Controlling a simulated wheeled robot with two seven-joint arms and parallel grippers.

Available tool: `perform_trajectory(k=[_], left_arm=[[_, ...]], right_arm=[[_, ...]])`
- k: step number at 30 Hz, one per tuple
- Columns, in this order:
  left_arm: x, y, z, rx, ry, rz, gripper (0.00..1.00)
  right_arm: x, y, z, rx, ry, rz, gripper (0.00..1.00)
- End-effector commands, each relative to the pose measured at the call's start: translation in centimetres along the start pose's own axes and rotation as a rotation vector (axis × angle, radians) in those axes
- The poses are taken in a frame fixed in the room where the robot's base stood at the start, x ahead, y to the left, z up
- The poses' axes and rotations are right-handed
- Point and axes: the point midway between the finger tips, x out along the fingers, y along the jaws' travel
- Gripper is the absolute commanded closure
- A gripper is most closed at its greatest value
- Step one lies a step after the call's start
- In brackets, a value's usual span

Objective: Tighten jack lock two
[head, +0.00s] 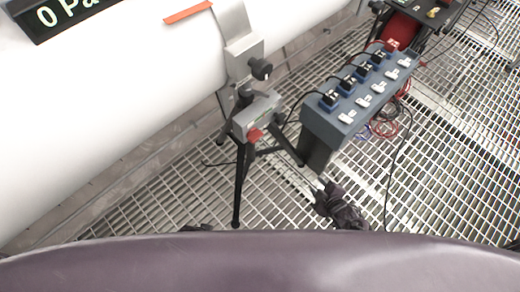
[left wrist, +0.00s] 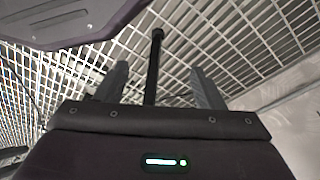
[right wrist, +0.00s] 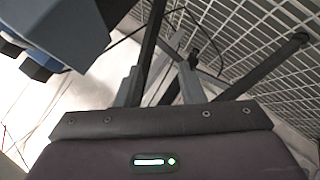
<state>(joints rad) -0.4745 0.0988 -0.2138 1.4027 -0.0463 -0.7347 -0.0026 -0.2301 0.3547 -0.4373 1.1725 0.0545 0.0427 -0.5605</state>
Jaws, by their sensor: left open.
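A jack stand (head: 250,115) on dark tripod legs props the white pipe in the head view. It has a black knob (head: 261,69) on its upper right side and a red knob (head: 254,134) lower at the front. I cannot tell which one is lock two. My right gripper (head: 322,188) is low over the grating, right of the legs and apart from both knobs. In the right wrist view (right wrist: 159,67) its fingers are apart, with a dark leg beyond them. My left gripper (left wrist: 159,68) is open; a black leg (left wrist: 154,65) shows beyond its fingers. It barely shows in the head view.
A blue-grey socket box (head: 325,125) with several plugs stands right of the jack, close to my right gripper. Loose cables (head: 385,125) lie beside it. The white pipe (head: 110,100) fills the left. Open grating (head: 450,150) lies at the right.

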Motion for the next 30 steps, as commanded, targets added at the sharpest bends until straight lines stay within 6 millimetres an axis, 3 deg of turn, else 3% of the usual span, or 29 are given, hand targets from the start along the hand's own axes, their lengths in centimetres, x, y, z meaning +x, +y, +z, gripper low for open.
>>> perform_trajectory(k=[1,4,9,12,19,30], left_arm=[[0.4,0.4,-1.4,0.009,0.020,0.007,0.38],[-1.9,1.1,-4.1,0.028,0.045,0.017,0.38],[-6.9,1.9,-6.9,0.056,0.081,0.026,0.38],[-9.4,2.2,-7.6,0.068,0.094,0.028,0.38],[-12.3,2.5,-8.1,0.079,0.109,0.028,0.38],[-11.9,3.3,-8.7,0.094,0.166,0.044,0.38]], right_arm=[[1.7,1.0,-1.9,-0.108,0.089,0.048,0.65],[2.0,3.4,-7.2,-0.320,0.257,0.152,0.65],[-0.1,4.9,-15.4,-0.613,0.497,0.330,0.65],[-1.9,5.0,-18.6,-0.722,0.591,0.413,0.65],[-3.9,5.1,-21.9,-0.816,0.674,0.500,0.65],[-0.2,6.0,-25.8,-0.814,0.674,0.500,0.65]])
